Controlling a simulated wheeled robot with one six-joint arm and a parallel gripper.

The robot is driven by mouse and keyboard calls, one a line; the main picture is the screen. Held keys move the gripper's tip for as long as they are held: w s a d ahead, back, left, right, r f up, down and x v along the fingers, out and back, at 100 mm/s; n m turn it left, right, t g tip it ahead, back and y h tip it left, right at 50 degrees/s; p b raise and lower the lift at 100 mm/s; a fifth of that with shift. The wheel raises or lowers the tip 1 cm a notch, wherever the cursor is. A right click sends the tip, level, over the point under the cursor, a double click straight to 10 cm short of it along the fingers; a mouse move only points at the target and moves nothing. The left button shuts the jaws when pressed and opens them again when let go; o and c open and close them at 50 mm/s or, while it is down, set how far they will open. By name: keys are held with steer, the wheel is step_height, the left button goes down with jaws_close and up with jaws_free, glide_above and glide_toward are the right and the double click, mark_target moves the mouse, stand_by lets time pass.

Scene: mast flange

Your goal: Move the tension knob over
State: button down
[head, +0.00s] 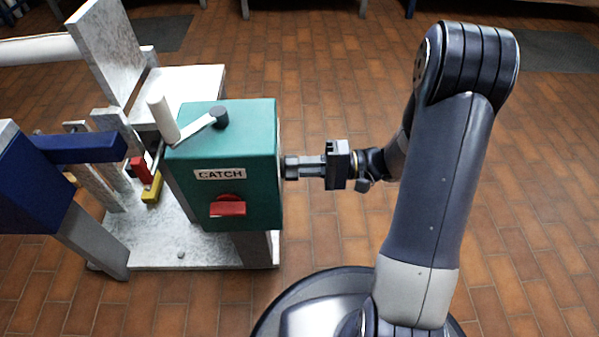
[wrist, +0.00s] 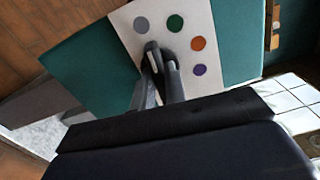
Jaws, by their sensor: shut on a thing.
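The tension knob (head: 290,168) is a small dark knob on the right side of the teal CATCH box (head: 195,150). My gripper (head: 302,167) reaches in from the right, level, and is shut on it. In the wrist view the dark knob (wrist: 153,47) sits at the fingertips (wrist: 158,68), partly hidden by them. It is on a pale panel (wrist: 190,20) with grey (wrist: 141,24), green (wrist: 175,23), orange (wrist: 197,43) and purple (wrist: 200,70) dots around it. I cannot tell clearly which dot the knob points at.
The box's front has a red handle (head: 228,208); a grey lever with a dark knob (head: 219,117) is on top. A blue block (head: 35,185) and a grey frame stand to the left, with red and yellow pieces between. The tiled floor (head: 330,70) behind my gripper is clear.

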steer(key=shift+f+n+b, duration=0.1)
steer(key=shift+n+b, duration=0.35)
steer(key=shift+n, duration=0.15)
steer(key=c, duration=1.4)
jaws_free()
steer(key=shift+c, duration=0.2)
steer(key=d+p, duration=0.3)
steer(key=d, duration=0.7)
steer(key=shift+s+d, duration=0.2)
steer(key=shift+d, duration=0.2)
